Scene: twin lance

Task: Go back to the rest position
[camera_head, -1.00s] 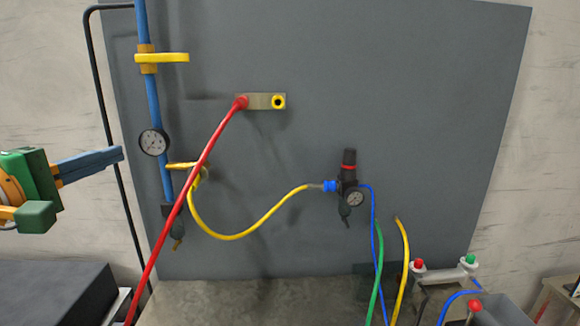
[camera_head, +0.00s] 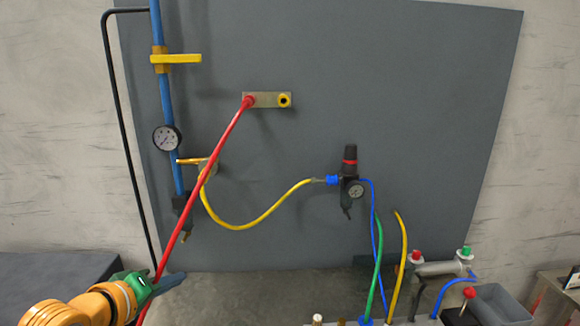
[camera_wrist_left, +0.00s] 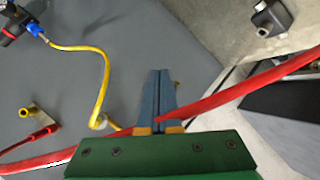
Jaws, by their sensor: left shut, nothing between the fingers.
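My left gripper (camera_head: 176,281) is low at the left in the head view, in front of the foot of the panel. Its blue fingers are shut and empty; they also show in the left wrist view (camera_wrist_left: 159,80). A red hose (camera_head: 205,172) runs from a plate fitting down to the lower left, past this gripper. In the left wrist view the red hose (camera_wrist_left: 262,78) crosses at the fingers; I cannot tell whether it touches them. My right gripper is in neither view.
The grey panel (camera_head: 400,80) carries a blue pipe (camera_head: 167,97) with a yellow lever (camera_head: 182,59) and a gauge (camera_head: 166,138). A yellow hose (camera_head: 262,219) leads to a black regulator (camera_head: 349,170). Green (camera_head: 377,265) and yellow hoses stand at the lower right. A dark box (camera_head: 50,280) is at the left.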

